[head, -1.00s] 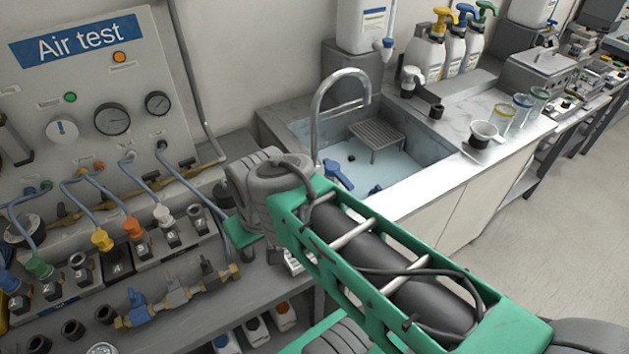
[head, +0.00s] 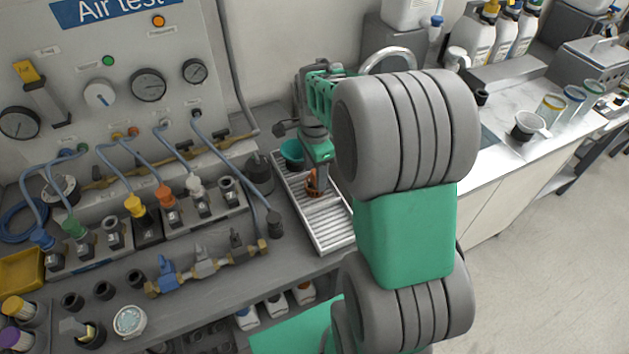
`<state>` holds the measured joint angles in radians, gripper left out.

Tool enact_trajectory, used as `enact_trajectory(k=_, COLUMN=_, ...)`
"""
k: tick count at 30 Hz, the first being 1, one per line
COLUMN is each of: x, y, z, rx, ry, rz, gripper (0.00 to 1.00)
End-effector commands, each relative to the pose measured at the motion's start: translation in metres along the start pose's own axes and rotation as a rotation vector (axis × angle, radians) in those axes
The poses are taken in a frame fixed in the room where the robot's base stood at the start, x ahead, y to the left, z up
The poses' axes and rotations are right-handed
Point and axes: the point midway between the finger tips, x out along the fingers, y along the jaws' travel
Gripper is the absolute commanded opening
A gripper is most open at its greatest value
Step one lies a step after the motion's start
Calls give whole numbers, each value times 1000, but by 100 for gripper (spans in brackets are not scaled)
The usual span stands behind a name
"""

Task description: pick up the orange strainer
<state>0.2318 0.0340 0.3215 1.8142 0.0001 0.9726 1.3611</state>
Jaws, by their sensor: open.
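A small orange thing, which appears to be the orange strainer (head: 311,186), is on the white ribbed tray (head: 312,226) in the head view. My gripper (head: 318,188) points down right at it and covers part of it. The gripper is open. Its fingertips are small and partly hidden, so I cannot tell whether they touch the strainer or stand around it. A teal cup (head: 291,152) stands at the back of the tray, just left of the gripper.
My arm hides much of the sink. The air test panel (head: 120,62) with hoses and coloured fittings stands at the left. A valve manifold (head: 205,262) lies in front of it. A white-handled cup (head: 527,125) and jars are on the right counter.

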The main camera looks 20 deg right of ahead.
Motion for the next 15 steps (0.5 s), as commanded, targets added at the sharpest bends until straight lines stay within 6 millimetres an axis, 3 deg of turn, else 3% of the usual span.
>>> enact_trajectory(k=3, x=22, y=0, z=-1, rx=-2, ry=-1, rz=5, gripper=58)
enact_trajectory(k=6, x=32, y=-1, z=0, rx=-3, ry=0, rz=1, gripper=58)
enact_trajectory(k=12, x=33, y=-1, z=0, rx=-4, ry=0, rz=-1, gripper=58)
enact_trajectory(k=15, x=33, y=-1, z=0, rx=-4, ry=0, rz=-1, gripper=50)
